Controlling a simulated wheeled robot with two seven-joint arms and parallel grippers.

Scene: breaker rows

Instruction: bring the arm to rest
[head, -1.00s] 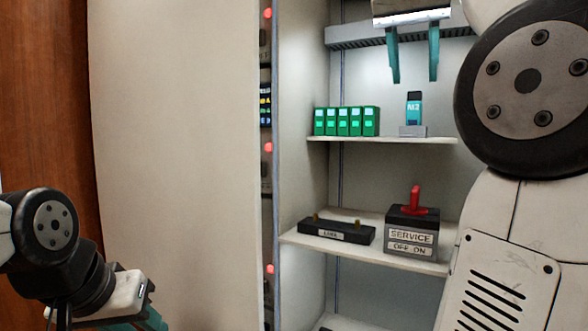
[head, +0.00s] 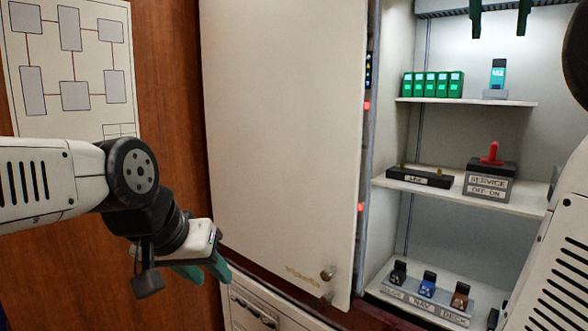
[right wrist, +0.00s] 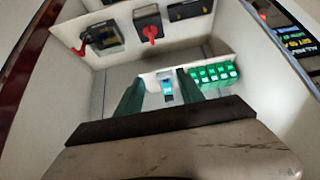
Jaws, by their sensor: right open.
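My right gripper (head: 499,22) shows at the top of the head view, inside the cabinet above the upper shelf. Its two green fingers are apart with nothing between them. In the right wrist view its fingers (right wrist: 158,80) frame the teal M2 module (right wrist: 167,89), which stands beyond them. In the head view that module (head: 498,74) stands upright on a small grey base, below the fingers and clear of them. My left gripper (head: 204,273) hangs low, in front of the wood wall and left of the cabinet door. Its fingers point down; their gap is unclear.
Several green breakers (head: 433,85) stand left of the module. A black fuse block (head: 419,178) and a SERVICE switch box (head: 490,180) with an upright red lever sit on the middle shelf. Small switches (head: 428,285) line the lower shelf. The open cabinet door (head: 285,130) stands beside my left arm.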

